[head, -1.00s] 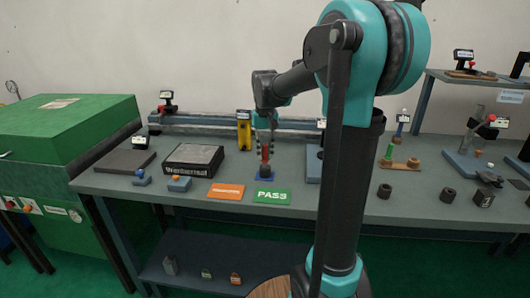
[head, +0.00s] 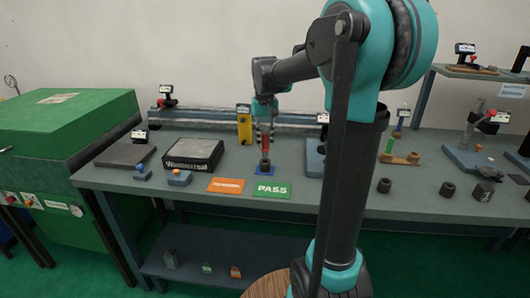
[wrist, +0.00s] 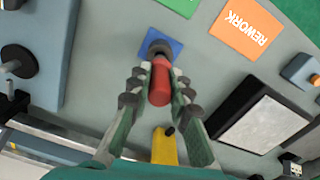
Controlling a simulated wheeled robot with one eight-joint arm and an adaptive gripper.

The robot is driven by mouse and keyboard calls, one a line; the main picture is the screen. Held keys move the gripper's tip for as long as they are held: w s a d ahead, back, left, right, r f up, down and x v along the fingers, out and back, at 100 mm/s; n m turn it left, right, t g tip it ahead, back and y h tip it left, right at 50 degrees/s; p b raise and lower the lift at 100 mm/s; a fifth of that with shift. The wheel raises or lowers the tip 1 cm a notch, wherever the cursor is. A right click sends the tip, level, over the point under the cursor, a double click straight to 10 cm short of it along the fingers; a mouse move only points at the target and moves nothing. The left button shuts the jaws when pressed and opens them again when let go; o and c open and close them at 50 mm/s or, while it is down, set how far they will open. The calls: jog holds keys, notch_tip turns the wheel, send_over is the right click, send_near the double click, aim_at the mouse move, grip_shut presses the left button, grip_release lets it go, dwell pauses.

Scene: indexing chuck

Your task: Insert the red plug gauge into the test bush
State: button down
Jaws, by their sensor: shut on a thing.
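The red plug gauge (head: 265,136) stands upright over the dark test bush (head: 265,163), which sits on a small blue pad. My gripper (head: 265,119) is shut on the plug gauge from above. In the wrist view my gripper's fingers (wrist: 161,84) lie on either side of the red plug gauge (wrist: 160,84), and the bush (wrist: 159,48) shows just past its far end. The plug looks roughly in line with the bush. I cannot tell whether its lower end has entered the bore.
The green PASS card (head: 272,190) and orange REWORK card (head: 226,185) lie in front. A yellow block (head: 244,126) stands close behind to the left. A dark slab (head: 193,154) is at left. A green gauge (head: 390,145) stands in a holder at right, near several dark bushes.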

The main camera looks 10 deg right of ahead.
aim_at(265, 134)
jog(key=shift+r, duration=1.6)
jog(key=shift+s, duration=0.1)
